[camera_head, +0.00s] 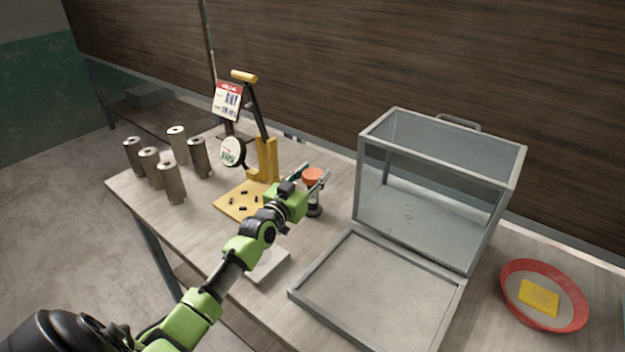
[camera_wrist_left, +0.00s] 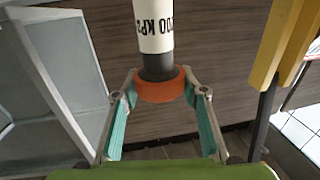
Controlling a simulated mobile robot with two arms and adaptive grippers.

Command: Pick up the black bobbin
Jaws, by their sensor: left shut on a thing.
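My left gripper (camera_head: 314,178) is at the far side of the table, beside the yellow press. In the wrist view its two teal-padded fingers (camera_wrist_left: 162,105) are on either side of an orange-topped cylinder (camera_wrist_left: 160,88), and they are shut on it. This cylinder has an orange ring, a black neck and a white band with black print. In the head view its orange top (camera_head: 313,176) is between the fingers and its dark base is low, near the tabletop. I cannot tell if it touches the table. No other thing is clearly a black bobbin. My right gripper is not in view.
The yellow press (camera_head: 265,160) stands left of the gripper, with small black pieces on its base. Several grey cylinders (camera_head: 172,182) stand at the left. A glass tank (camera_head: 440,190), a grey tray (camera_head: 293,292) and a red bowl (camera_head: 578,312) are at the right.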

